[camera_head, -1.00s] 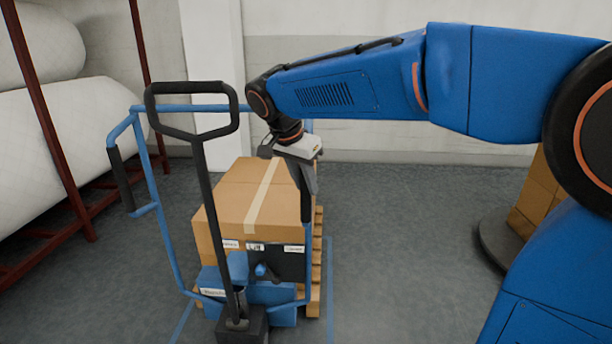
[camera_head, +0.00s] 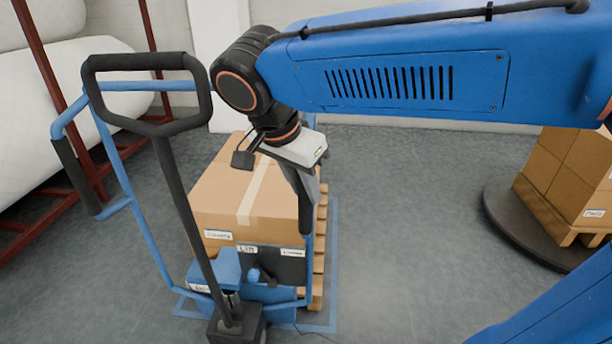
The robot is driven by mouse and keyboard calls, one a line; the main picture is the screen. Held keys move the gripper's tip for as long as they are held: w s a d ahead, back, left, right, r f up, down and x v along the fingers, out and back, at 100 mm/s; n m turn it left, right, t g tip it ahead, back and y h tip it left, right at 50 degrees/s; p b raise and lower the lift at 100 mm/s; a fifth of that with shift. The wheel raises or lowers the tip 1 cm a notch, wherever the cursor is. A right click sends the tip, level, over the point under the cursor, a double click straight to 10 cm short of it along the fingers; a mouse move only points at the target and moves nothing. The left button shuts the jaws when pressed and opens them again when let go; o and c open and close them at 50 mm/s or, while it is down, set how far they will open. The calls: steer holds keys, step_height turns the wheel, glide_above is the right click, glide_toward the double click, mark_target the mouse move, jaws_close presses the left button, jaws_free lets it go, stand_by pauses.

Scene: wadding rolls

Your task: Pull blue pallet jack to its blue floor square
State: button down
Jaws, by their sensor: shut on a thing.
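The blue pallet jack (camera_head: 121,185) stands at centre left, with a blue tube frame, black side grips and a black loop tiller (camera_head: 180,185) leaning toward me. It carries a large taped carton (camera_head: 222,199) on a wooden pallet (camera_head: 319,255). The blue floor square (camera_head: 334,255) shows as a painted outline along the load's right side and near front and left corners; the rest is hidden. My gripper (camera_head: 307,205) points down at the frame's right side and is shut on its upright grip. The fingertips' exact contact is partly hidden.
A dark round turntable (camera_head: 515,222) with cartons on a pallet (camera_head: 575,180) stands at right. A red rack (camera_head: 45,80) with white wadding rolls (camera_head: 85,95) is at left. A white wall and pillar (camera_head: 218,50) stand behind. Grey floor between load and turntable is clear.

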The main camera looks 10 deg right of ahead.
steer(key=shift+s+r, duration=0.1)
steer(key=shift+s, duration=0.3)
steer(key=c, duration=1.5)
jaws_free()
steer(key=shift+a, duration=0.1)
steer(key=v, duration=1.7)
steer(key=shift+a+r, duration=0.1)
